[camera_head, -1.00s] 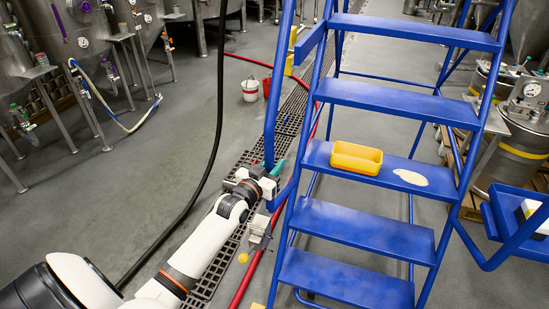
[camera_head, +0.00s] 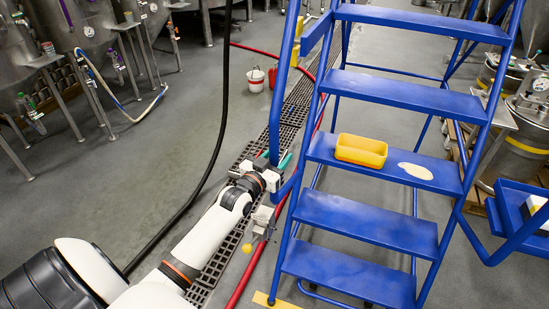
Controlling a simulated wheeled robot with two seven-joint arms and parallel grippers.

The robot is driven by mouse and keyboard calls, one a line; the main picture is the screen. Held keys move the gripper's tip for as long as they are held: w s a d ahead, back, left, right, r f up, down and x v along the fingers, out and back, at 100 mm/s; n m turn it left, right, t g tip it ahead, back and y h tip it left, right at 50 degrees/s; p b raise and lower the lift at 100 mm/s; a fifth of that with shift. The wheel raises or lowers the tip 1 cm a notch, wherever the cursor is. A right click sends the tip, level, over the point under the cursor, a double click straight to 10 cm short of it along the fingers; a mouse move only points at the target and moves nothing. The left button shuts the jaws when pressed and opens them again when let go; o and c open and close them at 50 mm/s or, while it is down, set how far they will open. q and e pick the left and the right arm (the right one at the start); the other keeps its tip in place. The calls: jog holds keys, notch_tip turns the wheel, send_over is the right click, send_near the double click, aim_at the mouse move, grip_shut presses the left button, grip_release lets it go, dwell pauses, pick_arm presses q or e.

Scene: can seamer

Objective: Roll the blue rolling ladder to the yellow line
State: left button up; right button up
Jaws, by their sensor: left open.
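The blue rolling ladder (camera_head: 365,219) stands upright on the grey floor, with broad steps and side rails. A yellow line (camera_head: 277,302) shows as a short strip on the floor at the bottom edge, by the ladder's lower left; the rest is out of view or hidden. My left gripper (camera_head: 272,173) is at the ladder's left upright, with its open jaws beside or around the blue tube. I cannot tell whether they touch it. My right gripper is not in view.
A yellow bin (camera_head: 361,151) and a pale patch (camera_head: 415,171) are on one step. A red hose (camera_head: 244,283) and drain grate (camera_head: 292,112) run along the left of the ladder. A black hose (camera_head: 222,120) crosses the left side.

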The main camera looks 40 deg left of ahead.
pick_arm(q)
jog(key=s+b, duration=0.2)
jog(key=s, duration=1)
jog(key=shift+d, duration=0.25)
